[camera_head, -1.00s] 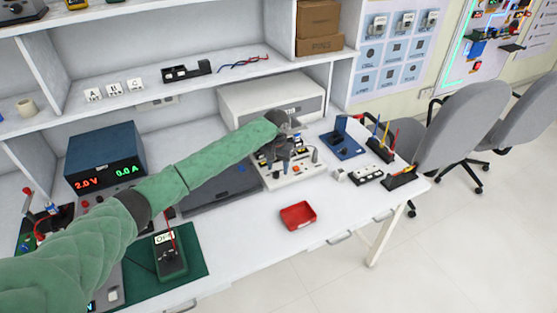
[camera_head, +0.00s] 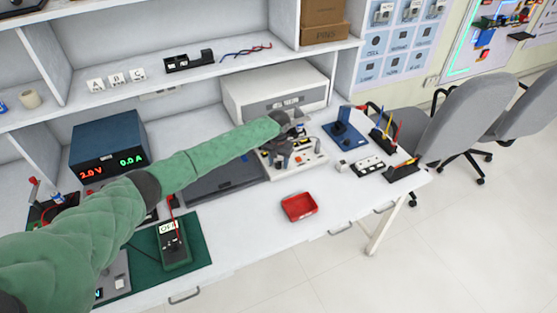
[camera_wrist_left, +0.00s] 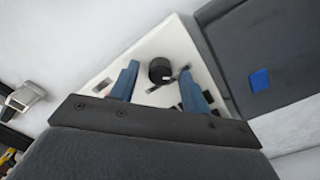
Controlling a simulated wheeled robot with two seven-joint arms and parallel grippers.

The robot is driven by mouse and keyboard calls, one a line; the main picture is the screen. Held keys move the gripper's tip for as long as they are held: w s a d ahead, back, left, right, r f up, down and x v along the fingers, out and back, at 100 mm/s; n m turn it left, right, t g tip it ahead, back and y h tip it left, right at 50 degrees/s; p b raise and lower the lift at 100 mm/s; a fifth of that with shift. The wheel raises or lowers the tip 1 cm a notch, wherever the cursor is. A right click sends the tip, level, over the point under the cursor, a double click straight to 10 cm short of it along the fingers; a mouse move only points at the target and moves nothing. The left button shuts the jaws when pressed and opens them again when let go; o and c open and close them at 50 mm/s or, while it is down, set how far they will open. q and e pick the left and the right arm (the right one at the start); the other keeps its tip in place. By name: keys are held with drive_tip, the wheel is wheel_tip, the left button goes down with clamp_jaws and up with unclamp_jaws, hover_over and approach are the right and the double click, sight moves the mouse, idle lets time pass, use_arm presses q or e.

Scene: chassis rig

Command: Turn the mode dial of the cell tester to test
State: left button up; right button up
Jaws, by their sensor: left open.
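The cell tester appears to be the pale panel (camera_head: 312,158) on the bench, partly hidden behind my left gripper (camera_head: 284,150). In the left wrist view its white face (camera_wrist_left: 190,45) carries a round black dial (camera_wrist_left: 160,70). My left gripper (camera_wrist_left: 159,72) is open, with one blue finger on each side of the dial. A clear gap shows between each finger and the dial. The dial's setting and any labels cannot be read. Small dark marks and a small part lie beside the dial. My right gripper is not in view.
A dark flat case (camera_head: 215,182) lies left of the panel, and a white box (camera_head: 278,92) stands behind it. A blue stand (camera_head: 345,137) is to the right. A red tray (camera_head: 299,207) lies in front, with clear bench around it.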

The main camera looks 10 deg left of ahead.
use_arm(q)
drive_tip(key=shift+f, duration=0.15)
drive_tip(key=c, duration=1)
